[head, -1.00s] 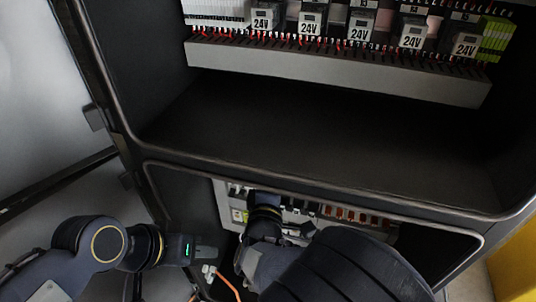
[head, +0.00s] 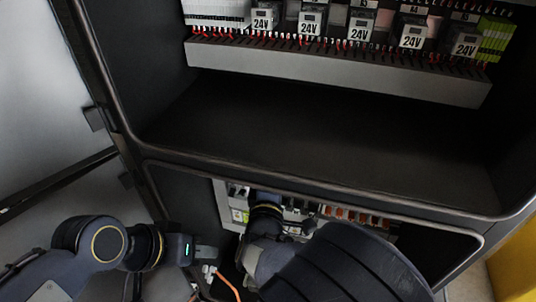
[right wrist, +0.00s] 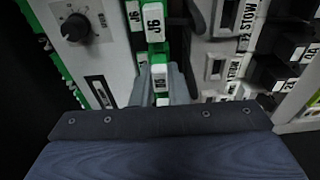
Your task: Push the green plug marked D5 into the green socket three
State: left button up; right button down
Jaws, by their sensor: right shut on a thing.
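In the right wrist view a green plug (right wrist: 160,72) with a white label sits between the two grey fingers of my right gripper (right wrist: 161,88). The gripper is shut on it. The label is small and I cannot read it surely as D5. Just above it is a green part (right wrist: 154,36) with a white J6 label, in line with the plug. I cannot tell whether the plug touches a socket, nor which socket is three.
A dark knob (right wrist: 76,27) and black switches (right wrist: 272,75) flank the plug. In the head view an orange cable (head: 228,284) with white connectors hangs beside my left gripper. Above is a bay with a grey duct (head: 330,72) and several 24V units (head: 311,24).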

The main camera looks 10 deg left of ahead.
jog(key=shift+w, duration=0.2)
dwell(0.6)
jog(key=c, duration=1.3)
grip_release()
jog(key=shift+c, duration=0.2)
